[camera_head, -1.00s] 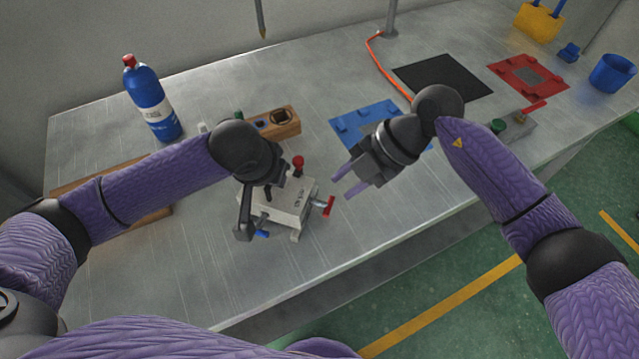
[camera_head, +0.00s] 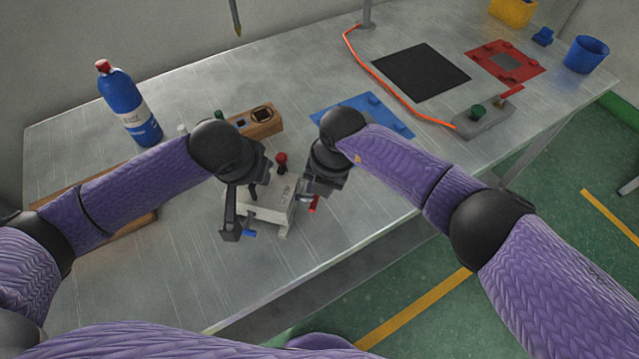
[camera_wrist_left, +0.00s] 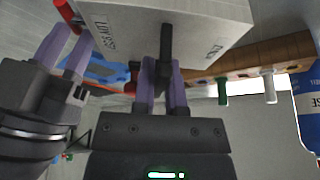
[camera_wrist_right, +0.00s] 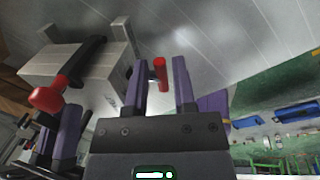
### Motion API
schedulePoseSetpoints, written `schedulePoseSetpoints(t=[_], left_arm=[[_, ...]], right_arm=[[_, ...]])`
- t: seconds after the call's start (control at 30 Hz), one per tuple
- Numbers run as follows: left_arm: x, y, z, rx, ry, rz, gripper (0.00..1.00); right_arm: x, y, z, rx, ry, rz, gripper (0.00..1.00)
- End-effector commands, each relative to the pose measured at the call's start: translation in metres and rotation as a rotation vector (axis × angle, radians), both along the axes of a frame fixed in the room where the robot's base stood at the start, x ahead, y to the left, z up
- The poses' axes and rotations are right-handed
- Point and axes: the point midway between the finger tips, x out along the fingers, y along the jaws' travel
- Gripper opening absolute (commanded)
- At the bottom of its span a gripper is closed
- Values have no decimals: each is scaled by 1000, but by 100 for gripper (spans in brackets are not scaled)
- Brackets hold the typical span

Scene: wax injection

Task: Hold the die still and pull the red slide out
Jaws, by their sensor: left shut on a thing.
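The die (camera_head: 268,210), a pale grey block with dark lettering, stands on the steel table; it also shows in the left wrist view (camera_wrist_left: 190,30) and right wrist view (camera_wrist_right: 75,62). My left gripper (camera_wrist_left: 164,80) is shut on a black bar (camera_wrist_left: 166,45) at the die's side. The red slide (camera_head: 314,205) sticks out of the die's right side. My right gripper (camera_wrist_right: 160,88) is open, its fingers on either side of the red slide (camera_wrist_right: 160,72), with visible gaps. A red-knobbed handle (camera_head: 281,158) rises from the die; a blue part (camera_head: 249,233) shows at its front.
Behind the die are a wooden block (camera_head: 262,121), a blue mat (camera_head: 375,108) and a blue bottle (camera_head: 130,105).

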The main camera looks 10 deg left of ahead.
Motion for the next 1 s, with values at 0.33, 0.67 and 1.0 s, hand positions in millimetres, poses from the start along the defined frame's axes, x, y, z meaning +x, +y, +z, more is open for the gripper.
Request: schedulePoseSetpoints(t=[0.33,0.67,1.0], left_arm=[[0,0,1,0,-2,0,0],[0,0,1,0,-2,0,0],[0,0,1,0,-2,0,0]], right_arm=[[0,0,1,1,1,-1,0],[0,0,1,1,1,-1,0],[0,0,1,2,1,-1,0]])
